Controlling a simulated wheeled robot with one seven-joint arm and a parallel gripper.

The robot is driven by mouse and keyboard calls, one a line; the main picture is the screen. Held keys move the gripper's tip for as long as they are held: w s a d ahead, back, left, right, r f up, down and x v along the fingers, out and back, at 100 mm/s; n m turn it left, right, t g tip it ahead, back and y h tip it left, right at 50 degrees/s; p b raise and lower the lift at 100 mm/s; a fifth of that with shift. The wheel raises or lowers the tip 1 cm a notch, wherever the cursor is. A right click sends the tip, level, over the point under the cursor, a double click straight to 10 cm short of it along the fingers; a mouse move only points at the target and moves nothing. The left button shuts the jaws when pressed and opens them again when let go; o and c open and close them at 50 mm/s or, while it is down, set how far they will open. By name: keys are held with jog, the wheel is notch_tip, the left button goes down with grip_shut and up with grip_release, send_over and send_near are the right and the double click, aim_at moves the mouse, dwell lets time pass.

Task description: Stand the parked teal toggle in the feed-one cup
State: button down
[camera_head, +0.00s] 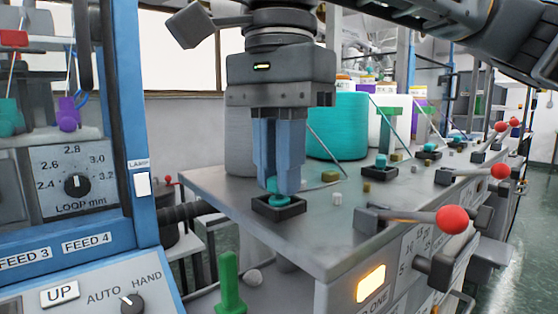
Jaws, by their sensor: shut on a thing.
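My gripper (280,188) points straight down at the near left end of the grey bench top (325,228). Its blue fingers are shut on a small teal toggle (277,199). Only the toggle's lower part shows below and between the fingertips; the rest is hidden by the fingers. The toggle is over or inside a dark square cup (278,209), and appears upright. I cannot tell whether it touches the cup's floor.
A teal yarn cone (338,128) stands close behind my gripper. Another dark cup (380,173) with a teal piece sits further along. Red-knobbed levers (452,219) line the right edge. A blue control panel (110,245) is at left, with a green peg (229,282) nearby.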

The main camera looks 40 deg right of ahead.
jog(key=shift+f, duration=0.25)
jog(key=c, duration=1)
grip_release()
jog(key=shift+c, duration=0.2)
jog(key=shift+r, duration=0.1)
jog(key=shift+r, duration=3.8)
